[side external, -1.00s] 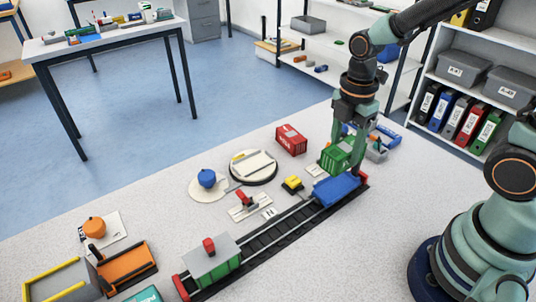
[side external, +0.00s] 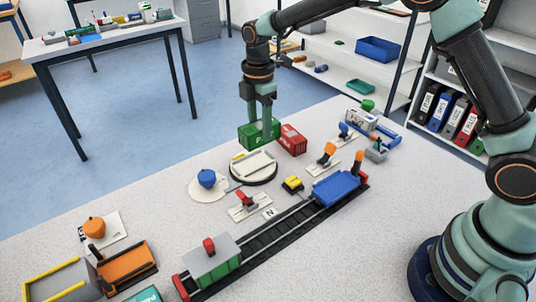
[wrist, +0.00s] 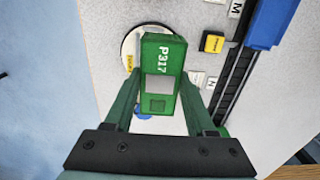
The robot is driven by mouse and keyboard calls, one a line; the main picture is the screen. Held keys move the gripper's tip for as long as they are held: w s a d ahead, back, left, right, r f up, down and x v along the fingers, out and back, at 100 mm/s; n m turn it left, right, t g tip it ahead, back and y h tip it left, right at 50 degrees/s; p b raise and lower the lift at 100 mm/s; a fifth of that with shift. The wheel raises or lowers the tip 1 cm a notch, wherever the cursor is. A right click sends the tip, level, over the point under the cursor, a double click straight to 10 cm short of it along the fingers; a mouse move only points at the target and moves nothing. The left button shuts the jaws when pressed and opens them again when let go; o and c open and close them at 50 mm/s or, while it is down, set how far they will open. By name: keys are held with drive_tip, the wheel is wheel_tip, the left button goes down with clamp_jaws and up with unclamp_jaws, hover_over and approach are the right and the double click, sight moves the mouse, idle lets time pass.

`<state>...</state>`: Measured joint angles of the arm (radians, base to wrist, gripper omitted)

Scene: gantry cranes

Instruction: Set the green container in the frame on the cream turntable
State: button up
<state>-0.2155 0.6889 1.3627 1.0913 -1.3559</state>
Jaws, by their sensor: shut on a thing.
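My gripper (side external: 259,108) is shut on the green container (side external: 260,134), held above the table near the far side of the turntable. In the wrist view the container (wrist: 161,70) sits between my fingers, marked P317. The cream turntable (side external: 257,171) is a round disc with a dark rim and a raised frame on top, below and in front of the container in the side view. In the wrist view the container covers most of the turntable (wrist: 131,47). The frame holds no container in the side view.
A red container (side external: 292,139) stands just right of the turntable. A blue knob (side external: 207,178) on a round base is at its left. A yellow button (side external: 292,184) and a red lever (side external: 245,198) are in front. A track (side external: 265,235) with a blue wagon (side external: 340,187) runs along the front.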

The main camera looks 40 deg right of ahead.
drive_tip(key=shift+w+a+f, duration=0.4)
drive_tip(key=shift+w+a, duration=0.25)
drive_tip(key=shift+w, duration=0.15)
drive_tip(key=shift+f, duration=2.9)
drive_tip(key=shift+f, duration=0.75)
drive_tip(key=o, duration=1.3)
drive_tip(key=shift+o, duration=0.2)
drive_tip(key=shift+r, duration=3.5)
drive_tip(key=shift+r, duration=0.1)
